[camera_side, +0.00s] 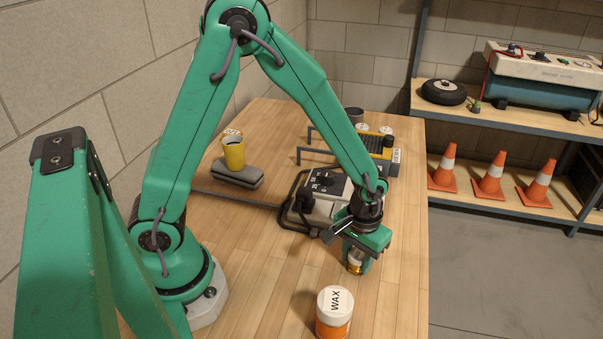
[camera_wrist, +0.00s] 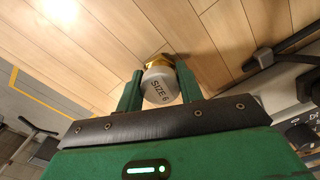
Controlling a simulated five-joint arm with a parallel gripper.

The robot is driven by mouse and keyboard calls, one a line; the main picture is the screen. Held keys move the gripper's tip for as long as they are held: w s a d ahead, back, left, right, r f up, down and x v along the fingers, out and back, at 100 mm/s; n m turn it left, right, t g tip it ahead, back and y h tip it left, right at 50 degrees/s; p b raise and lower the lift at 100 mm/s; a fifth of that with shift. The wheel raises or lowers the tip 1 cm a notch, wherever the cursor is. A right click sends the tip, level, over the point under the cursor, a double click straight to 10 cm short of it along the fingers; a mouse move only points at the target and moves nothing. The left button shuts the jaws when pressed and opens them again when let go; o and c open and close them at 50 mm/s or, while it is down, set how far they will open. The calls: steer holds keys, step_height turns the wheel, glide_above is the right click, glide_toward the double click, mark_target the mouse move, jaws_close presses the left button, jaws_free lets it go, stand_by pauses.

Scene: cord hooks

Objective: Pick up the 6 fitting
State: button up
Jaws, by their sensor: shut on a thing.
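In the side view the fitting (camera_side: 355,266) shows as a small grey and yellow piece at the tip of my gripper (camera_side: 358,260), partly covered by the fingers. It is at or just above the wooden bench top; I cannot tell whether it touches the wood.
A wax jar (camera_side: 334,312) stands on the bench (camera_side: 265,285) in front of my gripper. A grey machine with dials (camera_side: 320,200) is close behind. The bench's right edge is near my gripper.

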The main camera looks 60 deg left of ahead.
mark_target(358, 253)
steer(key=shift+r, duration=0.15)
steer(key=shift+r, duration=4.85)
